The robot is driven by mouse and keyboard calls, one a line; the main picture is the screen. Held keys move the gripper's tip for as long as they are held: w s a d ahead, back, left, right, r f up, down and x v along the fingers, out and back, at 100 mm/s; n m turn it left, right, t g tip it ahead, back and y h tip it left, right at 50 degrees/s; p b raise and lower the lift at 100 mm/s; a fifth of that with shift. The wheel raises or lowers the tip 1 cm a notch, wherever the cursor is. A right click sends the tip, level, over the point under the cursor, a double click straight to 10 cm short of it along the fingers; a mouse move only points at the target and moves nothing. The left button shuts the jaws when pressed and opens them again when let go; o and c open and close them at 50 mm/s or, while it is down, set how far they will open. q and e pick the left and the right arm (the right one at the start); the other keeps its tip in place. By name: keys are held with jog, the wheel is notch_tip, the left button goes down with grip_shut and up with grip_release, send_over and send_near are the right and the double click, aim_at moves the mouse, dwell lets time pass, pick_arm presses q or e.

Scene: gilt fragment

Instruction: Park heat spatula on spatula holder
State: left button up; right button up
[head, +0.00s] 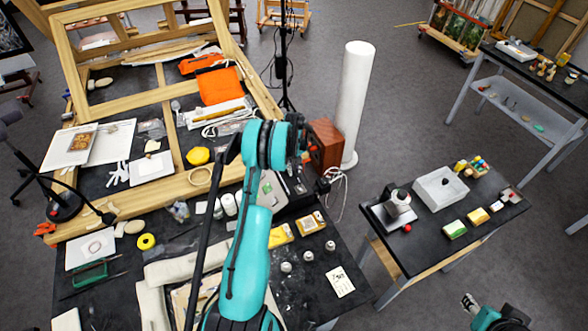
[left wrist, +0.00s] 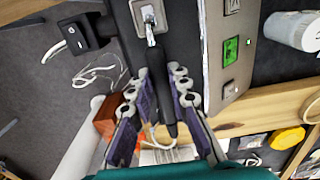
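The heat spatula (left wrist: 160,92) has a black handle, a bright metal tip and a white cord at its lower end. My left gripper (left wrist: 159,82) has its purple-padded fingers on both sides of the handle and looks shut on it. The metal tip points up to a small pale plate with a slot, seemingly the spatula holder (left wrist: 147,10), on a dark box. Whether the tip touches it I cannot tell. In the head view my left arm hides the spatula and most of this gripper. My right gripper (head: 468,302) shows small at lower right, its opening unclear.
A black switch box (left wrist: 78,35) and a metal panel with a green button (left wrist: 230,50) flank the holder. A wooden box (head: 325,143) and white column (head: 357,100) stand beyond the cluttered table.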

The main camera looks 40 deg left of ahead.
pick_arm(q)
jog(key=shift+o, duration=0.2)
jog(key=shift+f+b, duration=0.1)
jog(key=shift+b, duration=0.4)
jog(key=o, duration=0.6)
jog(key=shift+c, duration=0.2)
jog(key=shift+r+p, duration=1)
jog(key=shift+r, duration=2.6)
